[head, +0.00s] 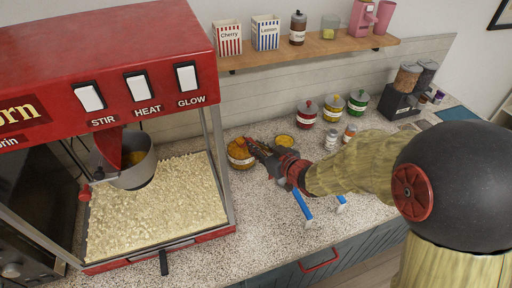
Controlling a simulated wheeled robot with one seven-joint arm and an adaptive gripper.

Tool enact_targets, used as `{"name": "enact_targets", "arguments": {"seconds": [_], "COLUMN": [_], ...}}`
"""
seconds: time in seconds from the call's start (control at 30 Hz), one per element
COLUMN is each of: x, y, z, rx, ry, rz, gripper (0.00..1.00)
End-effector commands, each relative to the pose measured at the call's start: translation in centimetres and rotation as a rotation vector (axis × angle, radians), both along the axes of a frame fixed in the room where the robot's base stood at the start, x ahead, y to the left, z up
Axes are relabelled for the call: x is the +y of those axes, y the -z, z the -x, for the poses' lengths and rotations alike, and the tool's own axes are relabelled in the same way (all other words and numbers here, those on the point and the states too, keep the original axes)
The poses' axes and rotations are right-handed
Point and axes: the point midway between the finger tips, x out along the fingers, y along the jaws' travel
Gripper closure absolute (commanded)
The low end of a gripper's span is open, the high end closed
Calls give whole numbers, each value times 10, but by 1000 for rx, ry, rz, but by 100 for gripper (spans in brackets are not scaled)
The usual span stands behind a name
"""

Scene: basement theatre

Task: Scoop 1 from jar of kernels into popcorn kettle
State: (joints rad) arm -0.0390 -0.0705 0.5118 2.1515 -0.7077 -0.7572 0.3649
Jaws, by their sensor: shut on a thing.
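The popcorn kettle (135,165) hangs inside the red popcorn machine (120,60), above a bed of popcorn. A round jar with an orange lid (239,147) and a pale label stands on the counter just right of the machine. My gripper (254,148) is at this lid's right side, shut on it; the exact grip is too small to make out. A small round container with yellow contents (284,140) is behind my gripper; I cannot tell if it holds kernels. Two blue-handled tools (302,205) lie near the counter's front edge, partly hidden by my arm.
Red, yellow and green lidded jars (333,108) stand along the wall, with small shakers (330,141) before them. A wooden shelf (310,52) with striped boxes hangs above. A dispenser (402,90) is at the right. The speckled counter (265,235) is clear in front.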

Motion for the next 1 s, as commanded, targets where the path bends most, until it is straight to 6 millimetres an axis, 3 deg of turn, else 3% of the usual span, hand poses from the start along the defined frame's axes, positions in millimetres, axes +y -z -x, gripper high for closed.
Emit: {"name": "enact_targets", "arguments": {"seconds": [0.6,1.0], "x": [-4,-5], "y": [-41,-56], "z": [6,7], "rx": [-2,-2], "ry": [0,0], "rz": [-1,-1], "gripper": [100,100]}}
